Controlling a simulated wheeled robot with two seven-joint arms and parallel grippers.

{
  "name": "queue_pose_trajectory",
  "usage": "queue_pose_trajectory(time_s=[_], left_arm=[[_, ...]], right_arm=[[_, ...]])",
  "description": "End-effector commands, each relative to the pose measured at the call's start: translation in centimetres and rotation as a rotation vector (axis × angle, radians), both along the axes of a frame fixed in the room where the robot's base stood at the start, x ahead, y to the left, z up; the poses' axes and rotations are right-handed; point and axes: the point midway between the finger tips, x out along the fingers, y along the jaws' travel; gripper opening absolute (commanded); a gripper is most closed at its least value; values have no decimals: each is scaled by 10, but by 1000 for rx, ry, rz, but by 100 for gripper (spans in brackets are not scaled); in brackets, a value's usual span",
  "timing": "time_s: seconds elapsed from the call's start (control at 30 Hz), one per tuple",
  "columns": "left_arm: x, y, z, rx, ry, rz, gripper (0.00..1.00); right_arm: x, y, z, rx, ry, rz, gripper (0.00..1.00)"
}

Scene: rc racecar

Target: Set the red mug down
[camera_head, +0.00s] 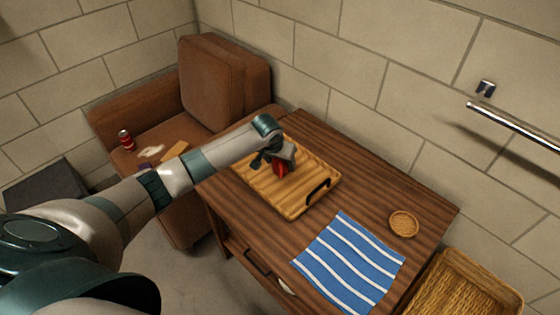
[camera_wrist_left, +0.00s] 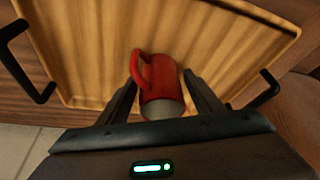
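The red mug (camera_wrist_left: 163,78) is between the two fingers of my left gripper (camera_wrist_left: 161,80) in the left wrist view. Both fingers lie close against its sides, and its handle is toward the left finger. A pale round end of the mug faces the wrist. In the head view my left gripper (camera_head: 276,159) is over the wooden tray (camera_head: 298,205), with the red mug (camera_head: 280,169) partly hidden under it. The mug is at or just above the tray floor; I cannot tell if it touches. My right gripper is not in view.
The tray has black handles (camera_head: 318,190) and sits on a brown wooden table (camera_head: 345,165). A blue striped cloth (camera_head: 350,262) and a round woven coaster (camera_head: 404,223) lie to the right. A wicker basket (camera_head: 455,290) stands beside the table. A brown armchair (camera_head: 215,85) stands behind left with a red can (camera_head: 126,140).

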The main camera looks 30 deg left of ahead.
Motion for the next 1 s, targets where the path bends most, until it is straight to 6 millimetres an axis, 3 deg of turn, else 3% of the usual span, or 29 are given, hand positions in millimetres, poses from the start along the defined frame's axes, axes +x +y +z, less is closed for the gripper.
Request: queue_pose_trajectory(time_s=[0.23, 0.57, 1.0], left_arm=[[0, 0, 0, 0, 0, 0, 63], [-3, 0, 13, 0, -2, 0, 63], [-30, -2, 79, 0, -3, -1, 63]], right_arm=[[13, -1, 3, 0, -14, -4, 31], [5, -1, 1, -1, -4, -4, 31], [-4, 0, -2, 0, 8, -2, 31]])
